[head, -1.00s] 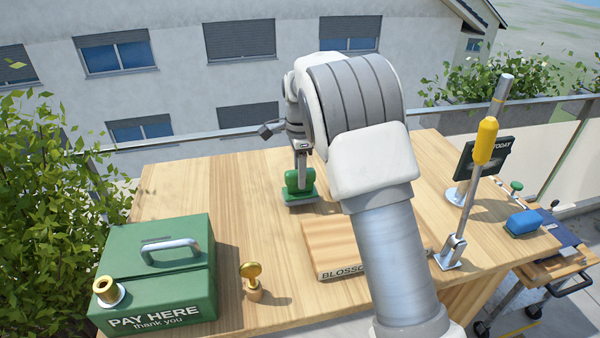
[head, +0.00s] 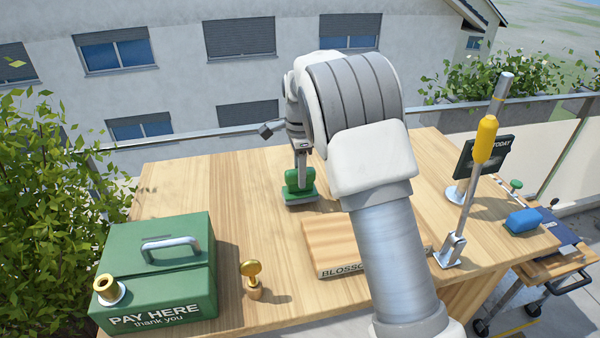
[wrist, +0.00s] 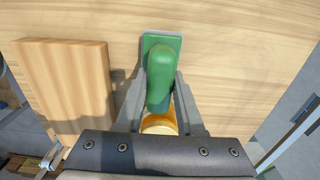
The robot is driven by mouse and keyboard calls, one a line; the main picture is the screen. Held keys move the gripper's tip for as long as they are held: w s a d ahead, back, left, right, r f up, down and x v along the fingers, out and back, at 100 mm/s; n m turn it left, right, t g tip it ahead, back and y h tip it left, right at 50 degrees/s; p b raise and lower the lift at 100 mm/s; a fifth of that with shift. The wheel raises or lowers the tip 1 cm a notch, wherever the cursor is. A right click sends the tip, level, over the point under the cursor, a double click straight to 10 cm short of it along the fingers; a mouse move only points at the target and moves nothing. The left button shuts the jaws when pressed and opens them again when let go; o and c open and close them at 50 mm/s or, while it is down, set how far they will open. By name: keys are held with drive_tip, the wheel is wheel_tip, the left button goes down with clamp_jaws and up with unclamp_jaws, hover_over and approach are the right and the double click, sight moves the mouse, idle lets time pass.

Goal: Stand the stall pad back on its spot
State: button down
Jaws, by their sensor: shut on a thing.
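A green pad with a rounded upright grip and a flat base (head: 300,190) is at the back middle of the wooden table; I take it for the stall pad. My gripper (wrist: 157,108) is shut on its grip, with one finger on each side. In the wrist view the green pad (wrist: 160,75) shows between the fingers. An orange-yellow round piece (wrist: 159,124) shows between the fingers near the palm; I cannot tell what it belongs to. The pad's base looks to be on or just above the tabletop; I cannot tell which. No marked spot shows clearly.
A wooden board marked "BLOSSO…" (head: 335,243) lies near the pad, partly behind my arm. A green cash box (head: 150,270) and a gold knobbed piece (head: 252,280) stand at the front left. A yellow-handled lever (head: 485,140), a dark sign (head: 482,157) and a blue block (head: 523,221) are at right.

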drive_tip(key=shift+f+b, duration=0.45)
drive_tip(key=shift+f, duration=0.45)
drive_tip(key=shift+c, duration=2.2)
unclamp_jaws()
drive_tip(key=shift+r, duration=0.1)
drive_tip(key=shift+r+p, duration=2.2)
drive_tip(key=shift+r, duration=1.8)
